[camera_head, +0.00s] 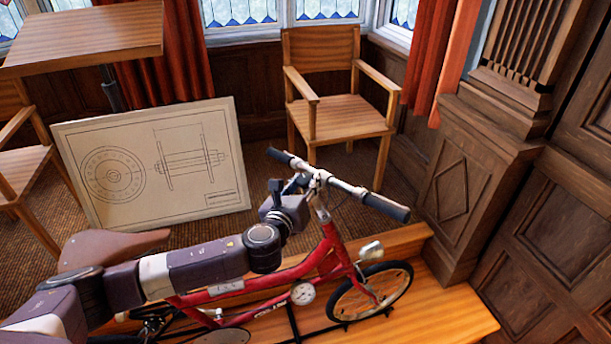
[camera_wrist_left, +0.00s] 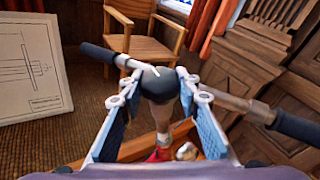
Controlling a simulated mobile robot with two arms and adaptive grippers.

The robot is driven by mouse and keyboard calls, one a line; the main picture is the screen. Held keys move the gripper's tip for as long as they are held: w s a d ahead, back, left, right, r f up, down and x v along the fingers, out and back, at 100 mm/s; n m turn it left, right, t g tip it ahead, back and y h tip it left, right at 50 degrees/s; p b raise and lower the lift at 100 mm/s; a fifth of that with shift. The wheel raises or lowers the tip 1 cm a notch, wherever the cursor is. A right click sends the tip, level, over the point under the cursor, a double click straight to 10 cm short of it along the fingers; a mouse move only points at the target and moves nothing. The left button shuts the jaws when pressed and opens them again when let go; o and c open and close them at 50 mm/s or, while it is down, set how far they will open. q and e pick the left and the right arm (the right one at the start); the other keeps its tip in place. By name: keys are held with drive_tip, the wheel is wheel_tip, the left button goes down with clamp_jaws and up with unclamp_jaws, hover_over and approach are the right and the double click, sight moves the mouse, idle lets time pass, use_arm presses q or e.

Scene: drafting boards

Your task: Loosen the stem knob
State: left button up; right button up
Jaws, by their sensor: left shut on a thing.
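The red bicycle (camera_head: 335,240) stands on a wooden platform, with its handlebar (camera_head: 350,188) and dark grips at the top. My left gripper (camera_head: 312,182) is at the handlebar's centre, above the stem. In the left wrist view, the dark rounded stem knob (camera_wrist_left: 160,86) sits between the two fingers of my left gripper (camera_wrist_left: 158,80), which is shut on it. The handlebar passes on both sides of the fingers there. In the head view, the gripper hides most of the knob. I cannot tell whether the knob is loose. My right gripper is not in view.
A drafting board (camera_head: 150,165) with a drawing leans behind the bicycle at left. A wooden armchair (camera_head: 335,115) stands behind the handlebar. Dark wood panelling (camera_head: 480,180) closes off the right side. The wooden platform (camera_head: 450,310) has bare room at right.

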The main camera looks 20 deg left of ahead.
use_arm(q)
drive_tip(key=n+g+y, duration=0.1)
drive_tip(key=n+y, duration=0.2)
drive_tip(key=n+g+y, duration=0.2)
drive_tip(key=n+y, duration=0.1)
drive_tip(key=shift+w+d+r, duration=0.1)
drive_tip(key=shift+d+r, duration=0.05)
drive_tip(key=shift+d, duration=0.05)
drive_tip(key=n+g+y, duration=0.3)
drive_tip(key=n+g, duration=0.2)
drive_tip(key=shift+a+y, duration=0.15)
drive_tip(key=shift+y, duration=0.25)
drive_tip(key=shift+r, duration=0.1)
drive_tip(key=o, duration=1.2)
drive_tip(key=shift+a, duration=0.1)
drive_tip(key=v, duration=1.2)
drive_tip(key=shift+w, duration=0.2)
